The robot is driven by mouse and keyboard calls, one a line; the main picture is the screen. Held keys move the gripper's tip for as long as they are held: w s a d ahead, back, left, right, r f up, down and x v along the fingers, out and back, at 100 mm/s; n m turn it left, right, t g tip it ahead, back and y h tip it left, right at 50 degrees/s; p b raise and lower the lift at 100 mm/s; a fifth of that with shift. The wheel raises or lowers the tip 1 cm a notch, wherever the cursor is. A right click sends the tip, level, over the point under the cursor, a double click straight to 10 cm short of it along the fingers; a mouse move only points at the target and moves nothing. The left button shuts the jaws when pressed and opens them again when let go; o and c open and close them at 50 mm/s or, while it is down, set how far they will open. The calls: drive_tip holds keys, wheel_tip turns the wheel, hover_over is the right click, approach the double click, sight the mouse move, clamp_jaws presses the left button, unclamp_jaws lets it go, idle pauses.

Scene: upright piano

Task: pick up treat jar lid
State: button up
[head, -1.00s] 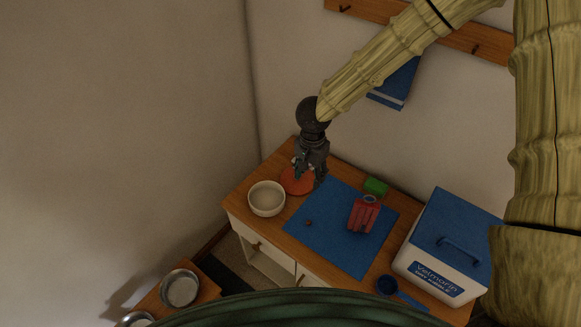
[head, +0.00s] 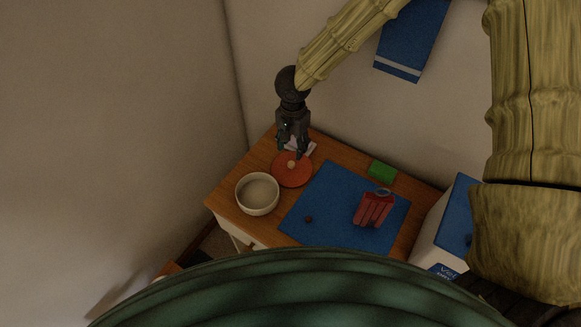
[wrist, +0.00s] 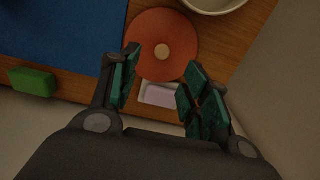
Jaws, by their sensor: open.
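The treat jar lid, a flat orange-red disc (head: 291,172) with a small tan knob, lies on the wooden top at the back left, between the white bowl and the wall. It also shows in the wrist view (wrist: 160,22). My gripper (head: 293,154) points down at the lid's back edge. In the wrist view my gripper (wrist: 163,62) is open and empty, with the two fingers on either side of the knob's line and the knob near the fingertips. Whether the fingers touch the lid is not clear.
A white bowl (head: 257,194) stands close to the lid. A pale pink-and-white item (wrist: 160,96) lies behind the lid, under my gripper. A blue mat (head: 328,199) holds a red striped container (head: 373,209) and a small brown ball (head: 309,219). A green block (head: 382,172) is behind.

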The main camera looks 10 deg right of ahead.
hover_over(291, 163)
drive_tip(key=f, duration=0.4)
drive_tip(key=shift+d+f, duration=0.1)
drive_tip(key=shift+d, duration=0.2)
drive_tip(key=shift+a+f+p, duration=0.2)
drive_tip(key=shift+f+p, duration=0.2)
drive_tip(key=shift+f, duration=2.3)
clamp_jaws()
